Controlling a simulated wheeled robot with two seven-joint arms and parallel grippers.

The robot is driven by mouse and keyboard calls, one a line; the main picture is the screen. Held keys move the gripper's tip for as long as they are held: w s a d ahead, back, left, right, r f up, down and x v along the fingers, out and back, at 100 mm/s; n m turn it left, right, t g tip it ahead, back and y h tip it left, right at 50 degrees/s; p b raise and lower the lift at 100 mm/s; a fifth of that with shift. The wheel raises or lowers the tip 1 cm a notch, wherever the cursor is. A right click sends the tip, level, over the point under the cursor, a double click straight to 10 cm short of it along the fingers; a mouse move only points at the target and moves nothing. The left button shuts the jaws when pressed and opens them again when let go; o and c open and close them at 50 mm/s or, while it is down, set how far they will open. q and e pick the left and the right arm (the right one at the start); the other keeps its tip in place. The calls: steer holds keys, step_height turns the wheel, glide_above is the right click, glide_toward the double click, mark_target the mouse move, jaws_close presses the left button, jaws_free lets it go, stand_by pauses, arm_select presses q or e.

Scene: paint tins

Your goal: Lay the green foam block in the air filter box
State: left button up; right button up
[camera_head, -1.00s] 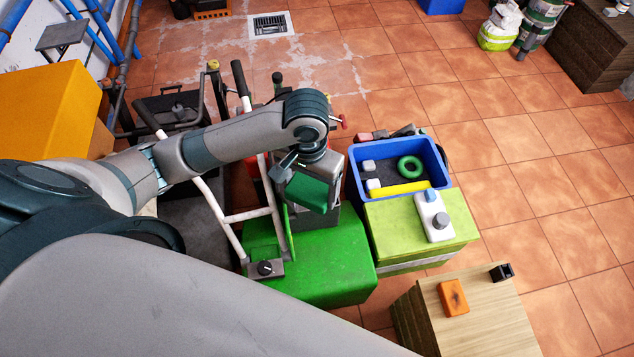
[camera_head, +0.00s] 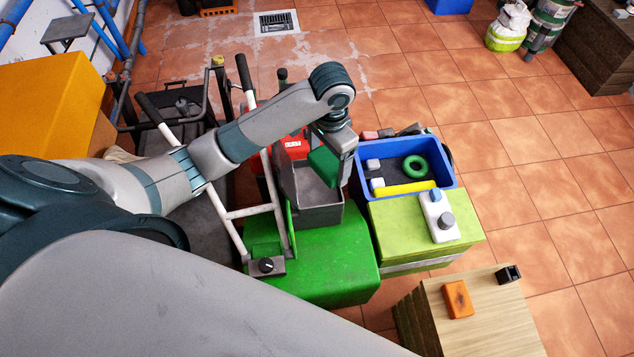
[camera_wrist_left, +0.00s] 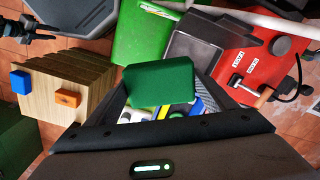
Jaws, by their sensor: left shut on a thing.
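The green foam block (camera_head: 322,167) is held in my left gripper (camera_head: 328,158), which is shut on it. The block also shows in the left wrist view (camera_wrist_left: 160,85), tilted between the fingers. The grey open-topped box (camera_head: 318,215), which I take as the air filter box, stands beside the green box-shaped top. The block hangs above the right part of its opening, apart from its floor. In the wrist view a dark grey box (camera_wrist_left: 205,45) sits against the red machine. A dark gripper-like part (camera_wrist_left: 28,32), probably my right gripper, shows at the upper left there; its jaws are unclear.
Right of the grey box is a blue crate (camera_head: 455,190) holding a green ring and a yellow bar. A yellow-green box (camera_head: 390,225) stands in front of it. White trolley handles (camera_head: 250,213) stand close on the left. A red machine (camera_head: 290,147) is behind.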

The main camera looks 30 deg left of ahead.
arm_select(q)
steer(key=w+a+f+m+b, duration=0.2)
steer(key=w+a+f+m, duration=0.1)
steer(key=f+m, duration=0.4)
steer(key=w+a+f+m+b, duration=0.3)
steer(key=f+m, duration=0.4)
steer(key=f, duration=0.4)
steer(key=shift+w+a+m, duration=0.3)
steer(key=shift+w+a, duration=0.5)
steer(key=shift+w, duration=0.45)
arm_select(e)
steer(key=w+a+r+t, duration=0.2)
steer(key=w+a, duration=0.1)
steer(key=w, duration=0.4)
steer(key=w+a+r+t+y, duration=0.1)
steer(key=w+a+t, duration=0.1)
steer(key=w, duration=0.6)
steer(key=shift+w+a+r+t, duration=0.25)
steer(key=shift+a+r+t, duration=0.1)
steer(key=shift+a, duration=0.2)
arm_select(q)
steer(key=shift+f, duration=0.1)
step_height(320, 180, down, 5)
steer(key=shift+f, duration=0.3)
arm_select(e)
steer(key=shift+w+r, duration=0.15)
steer(key=shift+w, duration=0.05)
